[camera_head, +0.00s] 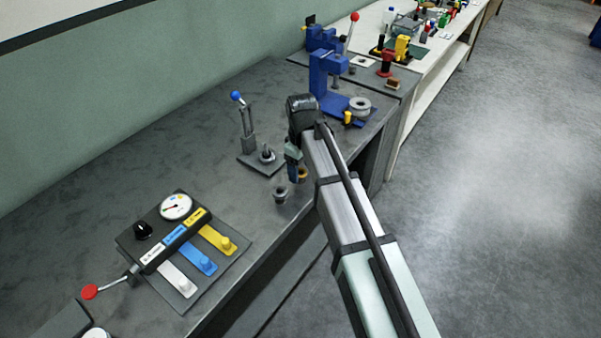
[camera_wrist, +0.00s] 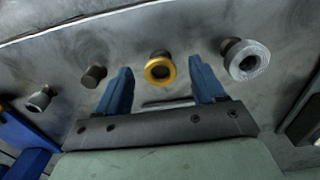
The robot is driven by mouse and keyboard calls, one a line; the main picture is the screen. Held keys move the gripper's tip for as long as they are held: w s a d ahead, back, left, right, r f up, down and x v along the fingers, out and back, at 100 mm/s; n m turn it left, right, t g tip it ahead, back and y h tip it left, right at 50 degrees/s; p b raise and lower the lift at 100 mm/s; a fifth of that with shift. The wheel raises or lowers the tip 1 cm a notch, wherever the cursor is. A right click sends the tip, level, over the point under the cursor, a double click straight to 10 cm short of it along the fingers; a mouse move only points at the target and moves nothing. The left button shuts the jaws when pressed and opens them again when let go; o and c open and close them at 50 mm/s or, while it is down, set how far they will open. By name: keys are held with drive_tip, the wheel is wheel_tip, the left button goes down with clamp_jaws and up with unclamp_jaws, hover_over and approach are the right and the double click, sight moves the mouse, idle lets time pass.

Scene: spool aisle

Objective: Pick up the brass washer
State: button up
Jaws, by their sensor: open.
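The brass washer (camera_wrist: 149,74) is a gold ring in the wrist view, around or against a small grey peg; I cannot tell how it is seated. It also shows in the head view (camera_head: 303,175), partly beside my fingers. My gripper (camera_wrist: 161,66) is open, with one blue finger on each side of the washer and a gap on both sides. In the head view my gripper (camera_head: 294,172) points down over the front part of the grey bench, close to the washer.
A silver ring piece (camera_wrist: 247,62) lies right of the washer in the wrist view, and a dark cylinder (camera_wrist: 93,77) left of it. A lever fixture (camera_head: 249,140), a blue press (camera_head: 320,75) and a gauge panel (camera_head: 175,208) stand on the grey bench (camera_head: 130,150).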

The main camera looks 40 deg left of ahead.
drive_tip(key=shift+f, duration=0.15)
idle(0.3)
drive_tip(key=c, duration=1.1)
drive_tip(key=shift+c, duration=0.2)
wheel_tip(320, 180, up, 10)
drive_tip(key=a, duration=1.3)
drive_tip(key=shift+f, duration=0.35)
